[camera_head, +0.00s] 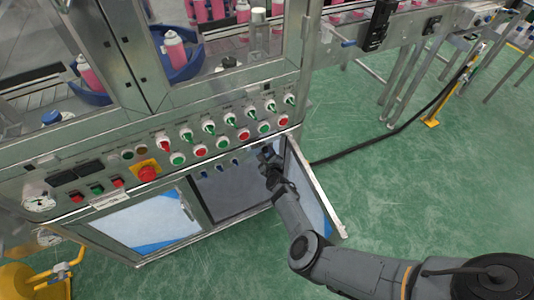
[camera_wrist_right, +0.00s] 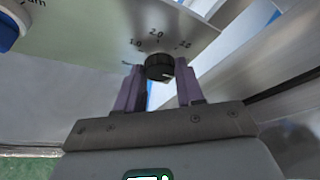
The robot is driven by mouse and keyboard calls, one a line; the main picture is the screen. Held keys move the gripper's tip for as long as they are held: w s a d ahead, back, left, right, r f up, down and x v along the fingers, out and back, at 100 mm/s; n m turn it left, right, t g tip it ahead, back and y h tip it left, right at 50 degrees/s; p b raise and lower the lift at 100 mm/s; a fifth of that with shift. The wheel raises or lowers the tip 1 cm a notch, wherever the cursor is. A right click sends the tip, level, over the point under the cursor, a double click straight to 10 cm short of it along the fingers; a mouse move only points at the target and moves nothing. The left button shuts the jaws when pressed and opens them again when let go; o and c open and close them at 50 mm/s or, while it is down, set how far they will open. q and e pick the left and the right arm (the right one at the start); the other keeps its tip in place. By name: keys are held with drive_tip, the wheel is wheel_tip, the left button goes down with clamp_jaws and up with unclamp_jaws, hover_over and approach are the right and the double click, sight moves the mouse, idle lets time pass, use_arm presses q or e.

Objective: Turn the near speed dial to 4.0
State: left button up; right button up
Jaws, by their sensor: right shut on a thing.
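The black speed dial (camera_wrist_right: 158,65) sits on a grey panel in the right wrist view, with printed scale marks around it. The figures 1.0 and 2.0 read above it; another figure to the right is only partly legible. My right gripper (camera_wrist_right: 158,80) has one finger on each side of the dial and is shut on it. The dial's pointer is not clear, so I cannot tell its setting. In the head view my right gripper (camera_head: 266,154) is at the open lower cabinet and hides the dial. My left gripper is not in view.
An open cabinet door (camera_head: 318,190) stands right of my right arm. Small blue knobs (camera_head: 220,167) line the panel left of the gripper. Above are several green and red switches (camera_head: 209,127) and a red emergency stop (camera_head: 148,173).

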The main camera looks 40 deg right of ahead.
drive_tip(key=o, duration=1)
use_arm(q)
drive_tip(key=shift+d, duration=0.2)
use_arm(e)
drive_tip(key=shift+o, duration=0.2)
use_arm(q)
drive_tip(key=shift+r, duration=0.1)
